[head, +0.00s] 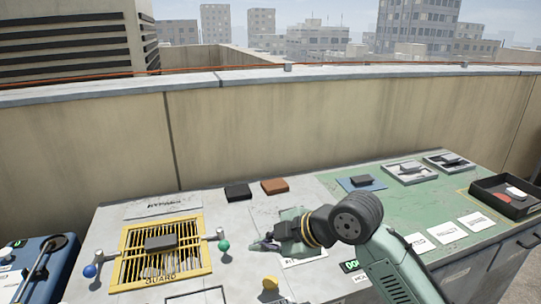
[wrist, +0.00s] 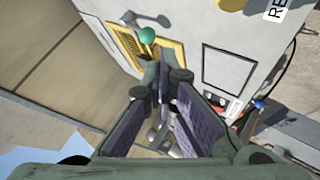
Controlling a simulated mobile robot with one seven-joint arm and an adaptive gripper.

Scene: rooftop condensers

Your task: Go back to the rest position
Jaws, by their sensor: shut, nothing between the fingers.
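My gripper (head: 262,245) is shut and empty in the head view. It hangs over the middle of the bench, pointing left, just right of the green knob (head: 223,246). In the wrist view my gripper (wrist: 160,62) shows its fingertips together, close below the green knob (wrist: 147,35) in the picture. I cannot tell whether they touch it. A yellow guard grille (head: 190,268) lies left of the gripper, with a dark grey block (head: 161,242) on it.
A black block (head: 238,192) and a brown block (head: 275,186) lie behind my gripper. A yellow knob (head: 270,283) stands in front. Grey trays (head: 407,179) and a black bin (head: 509,207) are at the right. A parapet wall (head: 260,125) runs behind the bench.

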